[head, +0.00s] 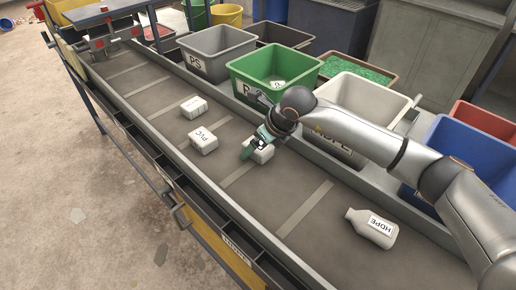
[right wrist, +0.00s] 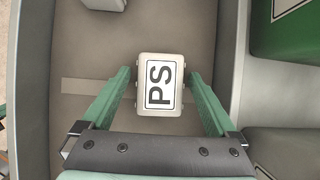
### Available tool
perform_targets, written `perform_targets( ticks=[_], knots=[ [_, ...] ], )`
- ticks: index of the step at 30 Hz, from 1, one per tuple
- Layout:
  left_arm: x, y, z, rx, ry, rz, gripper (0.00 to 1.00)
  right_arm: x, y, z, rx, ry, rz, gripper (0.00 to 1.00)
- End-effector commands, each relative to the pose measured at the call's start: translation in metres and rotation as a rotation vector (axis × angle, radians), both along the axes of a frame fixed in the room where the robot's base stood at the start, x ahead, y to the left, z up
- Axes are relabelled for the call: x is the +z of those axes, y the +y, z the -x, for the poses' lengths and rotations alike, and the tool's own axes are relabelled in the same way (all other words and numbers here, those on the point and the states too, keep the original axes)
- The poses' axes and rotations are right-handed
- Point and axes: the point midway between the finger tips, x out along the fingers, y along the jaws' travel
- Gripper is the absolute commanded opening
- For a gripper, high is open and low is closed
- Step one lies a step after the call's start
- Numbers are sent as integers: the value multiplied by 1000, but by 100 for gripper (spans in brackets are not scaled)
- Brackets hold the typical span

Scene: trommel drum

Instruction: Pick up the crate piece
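My right gripper (head: 262,141) reaches down over the belt. In the right wrist view the gripper (right wrist: 160,76) is open, its green fingers on either side of a small white block marked PS (right wrist: 160,85), with a gap on each side. The same block (head: 262,154) shows in the head view on the belt, partly covered by the gripper. Other pale pieces lie on the belt: a block (head: 194,106) with a label too small to read, a block marked PVC (head: 203,141), and a bottle marked HDPE (head: 371,228). No piece is labelled crate. My left gripper is not in view.
The grey belt (head: 325,222) has raised side rails. Behind it stand a grey bin marked PS (head: 222,45), a green bin (head: 262,97) with a white piece inside, a cream bin (head: 362,92) and a blue bin (head: 470,150). My right arm passes over the cream bin.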

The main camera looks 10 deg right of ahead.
Motion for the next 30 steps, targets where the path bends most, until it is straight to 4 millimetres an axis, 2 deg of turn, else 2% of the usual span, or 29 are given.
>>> perform_targets(
  ticks=[2,20,26,30],
  knots=[
    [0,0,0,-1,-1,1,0,0,0,0,0,0,0,83],
    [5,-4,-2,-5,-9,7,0,1,0,0,0,-1,-1,16],
    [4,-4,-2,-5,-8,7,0,1,0,0,0,-1,-1,13],
    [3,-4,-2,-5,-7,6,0,10,0,-1,0,-5,-2,13]
  ],
)
